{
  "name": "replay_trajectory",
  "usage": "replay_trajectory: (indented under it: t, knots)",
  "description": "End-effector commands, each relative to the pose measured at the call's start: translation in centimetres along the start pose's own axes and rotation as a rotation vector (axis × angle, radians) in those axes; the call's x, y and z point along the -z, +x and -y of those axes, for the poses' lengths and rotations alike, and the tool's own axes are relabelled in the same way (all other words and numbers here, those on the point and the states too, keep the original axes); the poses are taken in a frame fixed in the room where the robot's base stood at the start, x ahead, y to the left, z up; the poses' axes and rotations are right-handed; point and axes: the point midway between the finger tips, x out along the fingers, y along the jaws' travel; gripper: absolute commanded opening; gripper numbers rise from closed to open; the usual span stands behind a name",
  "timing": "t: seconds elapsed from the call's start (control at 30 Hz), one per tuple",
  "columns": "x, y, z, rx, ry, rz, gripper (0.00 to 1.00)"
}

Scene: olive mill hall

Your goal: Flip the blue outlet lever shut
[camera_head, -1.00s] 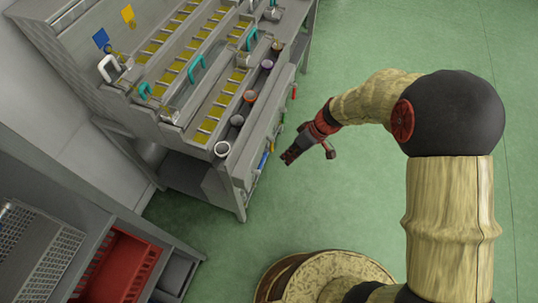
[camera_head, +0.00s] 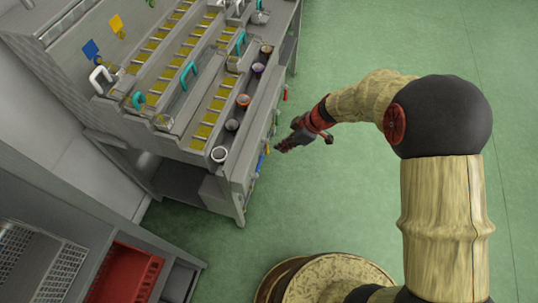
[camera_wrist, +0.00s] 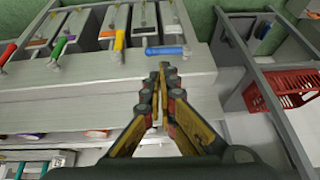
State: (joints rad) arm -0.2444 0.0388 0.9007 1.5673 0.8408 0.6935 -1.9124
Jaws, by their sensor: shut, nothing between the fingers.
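The blue outlet lever (camera_head: 261,163) is on the front side of the steel bench, near its lower end in the head view. In the wrist view the blue lever (camera_wrist: 165,50) lies sideways across the picture, just beyond my fingertips. My gripper (camera_head: 280,149) is beside the row of levers in the head view. In the wrist view my gripper (camera_wrist: 162,68) is shut and empty, its tips close to the blue lever. I cannot tell whether they touch it.
A yellow lever (camera_wrist: 118,41), a green lever (camera_wrist: 58,48) and a red lever (camera_wrist: 8,53) sit to the left of the blue one. Several cups stand along the bench, including a white one (camera_head: 219,155). A red crate (camera_head: 124,273) is on a nearby rack. The green floor is open at right.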

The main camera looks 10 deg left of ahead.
Motion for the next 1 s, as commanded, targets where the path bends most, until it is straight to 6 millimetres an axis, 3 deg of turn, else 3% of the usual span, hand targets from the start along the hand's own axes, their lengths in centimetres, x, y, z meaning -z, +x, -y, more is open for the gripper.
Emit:
replay_trajectory:
  t: [0.7, 1.0]
  knots:
    - [-0.2, 12.2, 0.1, 0.003, 0.0, 0.001, 0.0]
    - [-0.1, 13.8, 0.0, 0.0, 0.001, 0.001, 0.0]
